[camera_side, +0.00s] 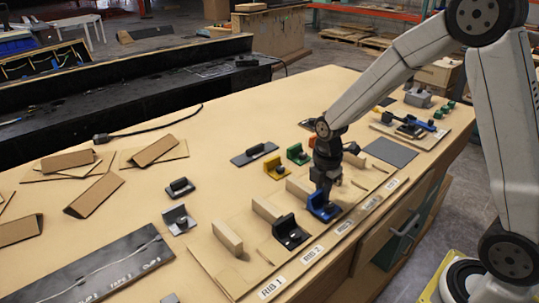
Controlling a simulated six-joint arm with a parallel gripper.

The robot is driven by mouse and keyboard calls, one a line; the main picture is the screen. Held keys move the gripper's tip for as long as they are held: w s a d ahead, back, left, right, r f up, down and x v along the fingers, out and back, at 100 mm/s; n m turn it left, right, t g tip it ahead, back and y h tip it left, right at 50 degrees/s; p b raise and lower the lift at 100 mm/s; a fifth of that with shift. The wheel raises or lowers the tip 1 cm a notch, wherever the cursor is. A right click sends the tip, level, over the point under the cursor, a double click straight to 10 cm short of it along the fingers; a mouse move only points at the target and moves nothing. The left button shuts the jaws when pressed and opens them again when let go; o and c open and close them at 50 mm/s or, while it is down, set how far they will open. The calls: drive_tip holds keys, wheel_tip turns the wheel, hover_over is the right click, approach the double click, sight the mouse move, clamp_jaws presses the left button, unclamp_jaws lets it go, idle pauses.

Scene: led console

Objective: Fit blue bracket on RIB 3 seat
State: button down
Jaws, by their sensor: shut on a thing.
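The blue bracket (323,208) is at the RIB 3 position on the board, just behind the RIB 3 label (343,228). My gripper (324,190) is directly above it, pointing down and shut on its upper part. The bracket looks upright and close to the board. I cannot tell whether its base touches the seat, because the gripper and bracket hide it. A wooden rib block (299,188) stands just behind and left of the bracket.
A black bracket (290,232) sits at RIB 2, left of the blue one. Yellow (277,169) and green (299,154) brackets stand behind the board. Folded cardboard pieces (94,196) are at far left. The table's front edge is close.

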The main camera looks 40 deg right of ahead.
drive_tip(key=shift+f, duration=0.55)
idle(0.8)
drive_tip(key=c, duration=0.6)
unclamp_jaws()
drive_tip(key=shift+r, duration=0.15)
drive_tip(key=shift+r, duration=3.8)
